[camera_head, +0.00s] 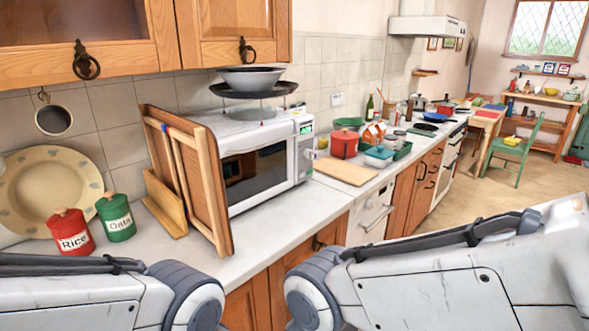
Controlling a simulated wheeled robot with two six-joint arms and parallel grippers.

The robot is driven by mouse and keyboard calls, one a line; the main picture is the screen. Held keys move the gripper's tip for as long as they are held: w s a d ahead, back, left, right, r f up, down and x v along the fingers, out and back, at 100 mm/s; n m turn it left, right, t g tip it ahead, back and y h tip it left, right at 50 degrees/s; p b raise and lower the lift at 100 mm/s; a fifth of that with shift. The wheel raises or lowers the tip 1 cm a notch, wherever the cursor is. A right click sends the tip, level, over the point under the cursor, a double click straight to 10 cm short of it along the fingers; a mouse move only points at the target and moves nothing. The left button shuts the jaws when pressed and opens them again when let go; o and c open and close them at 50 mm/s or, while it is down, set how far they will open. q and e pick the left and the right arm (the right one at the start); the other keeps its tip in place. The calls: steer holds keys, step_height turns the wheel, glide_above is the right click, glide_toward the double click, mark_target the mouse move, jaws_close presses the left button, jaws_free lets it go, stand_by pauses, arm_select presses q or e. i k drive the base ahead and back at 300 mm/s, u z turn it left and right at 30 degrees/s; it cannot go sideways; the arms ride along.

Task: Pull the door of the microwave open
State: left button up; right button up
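The white microwave (262,150) stands on the counter, in the middle left of the head view. Its dark-windowed door (249,172) appears shut, facing right and toward me. The control panel with a green display (307,129) is at the door's right end. A wooden folding rack or board (196,185) stands upright beside the microwave and hides its left part. Both of my arms reach in along the bottom of the view, below and in front of the counter. Neither gripper is in view.
A red Rice tin (71,232) and a green Oats tin (116,217) stand at the left by a large plate (50,190). Bowls (252,78) sit on the microwave. A cutting board (345,171) lies to its right. The counter (285,218) before the door is clear.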

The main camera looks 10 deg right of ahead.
mark_target(253, 178)
steer(key=u, duration=0.5)
steer(key=k, duration=1.2)
steer(key=i, duration=0.25)
steer(key=z, duration=0.85)
steer(key=i, duration=1.4)
steer(key=u, duration=0.4)
